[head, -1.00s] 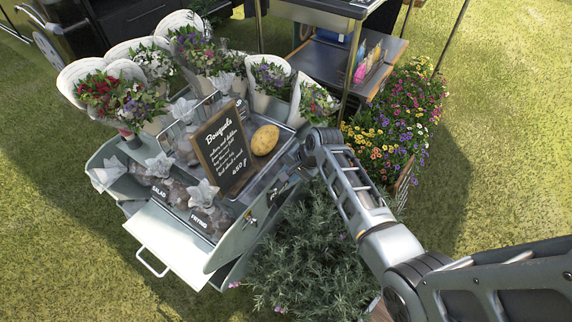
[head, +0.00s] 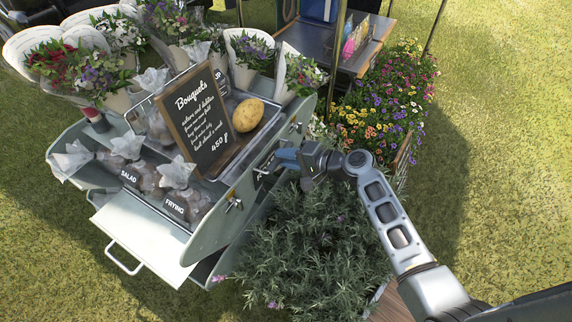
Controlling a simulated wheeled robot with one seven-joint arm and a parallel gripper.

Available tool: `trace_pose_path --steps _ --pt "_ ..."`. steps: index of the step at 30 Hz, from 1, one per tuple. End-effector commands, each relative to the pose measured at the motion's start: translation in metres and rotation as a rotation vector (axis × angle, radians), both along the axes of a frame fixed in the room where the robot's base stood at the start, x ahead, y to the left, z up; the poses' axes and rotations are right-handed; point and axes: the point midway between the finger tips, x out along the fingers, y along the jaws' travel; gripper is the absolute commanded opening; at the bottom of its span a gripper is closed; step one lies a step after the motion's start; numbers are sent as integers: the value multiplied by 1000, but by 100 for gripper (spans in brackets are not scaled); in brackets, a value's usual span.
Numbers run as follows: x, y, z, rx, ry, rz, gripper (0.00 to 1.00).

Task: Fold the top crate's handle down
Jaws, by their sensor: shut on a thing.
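My gripper (head: 277,160) is at the crate's right side, above the dark green shrub. It is shut on what appears to be the crate's handle (head: 264,170), a thin metal piece at that side. The fingers cover part of it, so its exact angle is hard to tell.
The "Bouquets" sign (head: 196,118) stands left of the potato. Wrapped bouquets (head: 250,52) line the back. The bushy shrub (head: 310,235) fills the space below my gripper. Colourful flowers (head: 385,110) stand to the right. An open drawer (head: 150,238) juts out front-left.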

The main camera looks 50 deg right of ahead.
Motion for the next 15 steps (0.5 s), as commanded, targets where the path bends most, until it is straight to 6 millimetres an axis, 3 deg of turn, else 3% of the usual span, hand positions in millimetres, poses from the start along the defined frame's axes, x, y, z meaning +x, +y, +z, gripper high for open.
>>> trace_pose_path --steps 1,15 --pt "0 0 -8 2 -19 -1 0" --pt "0 0 -7 20 -107 1 0"
